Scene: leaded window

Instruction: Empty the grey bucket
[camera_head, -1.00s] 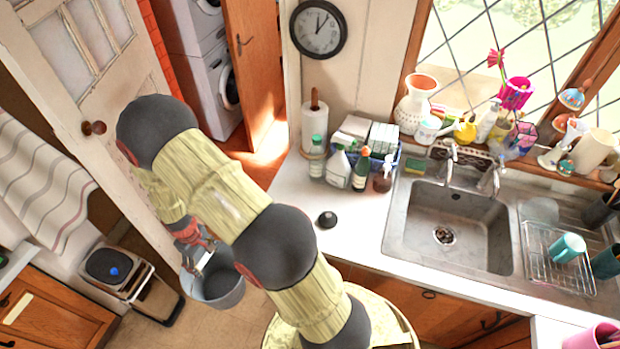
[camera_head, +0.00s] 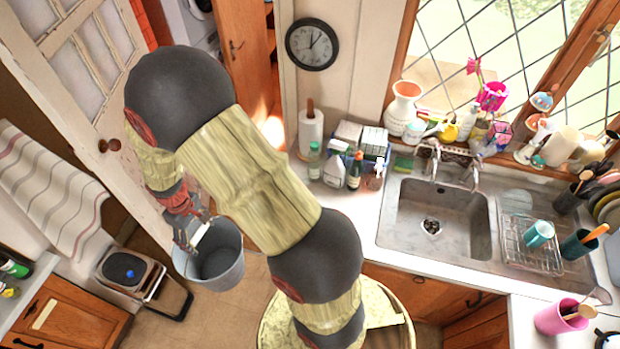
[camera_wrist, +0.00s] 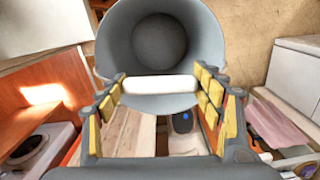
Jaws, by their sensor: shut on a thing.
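The grey bucket (camera_head: 215,270) hangs above the floor at the left of the head view, with its mouth roughly upward. My gripper (camera_head: 196,229) is shut on the bucket's white handle grip (camera_head: 201,235). In the wrist view, the grip (camera_wrist: 160,84) lies across between the fingers of my gripper (camera_wrist: 160,92), and the bucket (camera_wrist: 195,45) fills the top middle. Its inside looks plain grey with a darker round bottom. I cannot tell whether it holds clear liquid. The sink (camera_head: 465,248) is at the right, with only its dark drain showing in the basin.
The worktop (camera_head: 352,240) runs between my arm and the sink. Bottles (camera_head: 355,170) stand along its back. A drying rack (camera_head: 525,252) with a teal cup is right of the sink. A white door (camera_head: 85,75) and step stool (camera_head: 135,275) are near the bucket.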

